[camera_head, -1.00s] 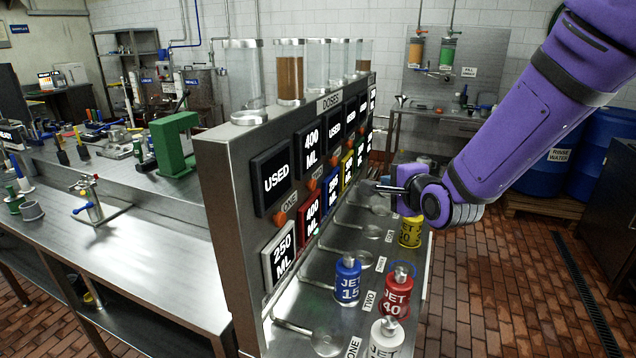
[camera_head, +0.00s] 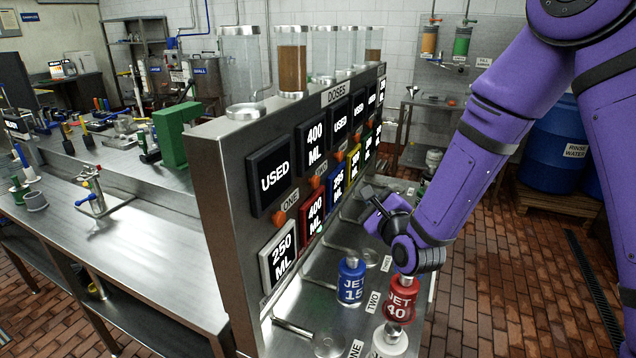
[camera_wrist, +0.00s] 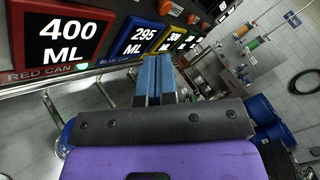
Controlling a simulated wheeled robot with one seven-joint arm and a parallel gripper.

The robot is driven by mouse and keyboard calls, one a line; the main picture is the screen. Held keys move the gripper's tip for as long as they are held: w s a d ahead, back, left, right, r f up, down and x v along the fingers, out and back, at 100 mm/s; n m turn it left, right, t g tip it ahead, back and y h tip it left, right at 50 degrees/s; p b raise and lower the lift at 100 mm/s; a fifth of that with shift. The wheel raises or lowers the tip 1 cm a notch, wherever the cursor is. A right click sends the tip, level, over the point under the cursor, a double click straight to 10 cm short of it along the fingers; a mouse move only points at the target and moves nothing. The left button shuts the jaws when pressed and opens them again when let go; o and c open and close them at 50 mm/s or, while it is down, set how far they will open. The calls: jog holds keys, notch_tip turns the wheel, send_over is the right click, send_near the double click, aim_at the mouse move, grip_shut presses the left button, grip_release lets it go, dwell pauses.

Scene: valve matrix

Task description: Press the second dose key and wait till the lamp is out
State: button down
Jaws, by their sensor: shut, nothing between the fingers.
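The steel dose panel (camera_head: 228,190) has a row of orange round keys under its upper displays. The first key (camera_head: 279,217) is beside the label ONE, and the second key (camera_head: 315,182) is under the upper 400 ML display (camera_head: 314,146). A small green light (camera_wrist: 83,67) glows at the lower edge of the red-framed 400 ML display (camera_wrist: 62,40) in the wrist view. My gripper (camera_head: 368,194) is shut and empty, in front of the panel and right of the second key, apart from it. Its blue fingers (camera_wrist: 153,76) point along the panel in the wrist view.
Glass cylinders (camera_head: 292,62) top the panel. A steel bench (camera_head: 140,262) lies left; blue barrels (camera_head: 552,140) stand right.

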jog(key=shift+a, duration=0.1)
jog(key=w+a, duration=0.3)
jog(key=a, duration=0.5)
dwell(0.3)
jog(key=shift+w+a, duration=0.1)
jog(key=shift+a, duration=0.1)
dwell(1.7)
jog(key=shift+a, duration=0.25)
jog(key=shift+w+a, duration=0.2)
jog(key=shift+a, duration=0.25)
dwell(0.9)
jog(key=shift+d, duration=0.1)
jog(key=shift+s+d, duration=0.3)
jog(key=shift+d, duration=0.45)
jog(key=shift+d, duration=0.1)
jog(key=shift+s+d, duration=0.3)
jog(key=shift+d, duration=0.45)
jog(key=shift+s+d, duration=0.25)
jog(key=shift+d, duration=0.5)
jog(key=shift+s+d, duration=0.3)
jog(key=shift+d, duration=0.45)
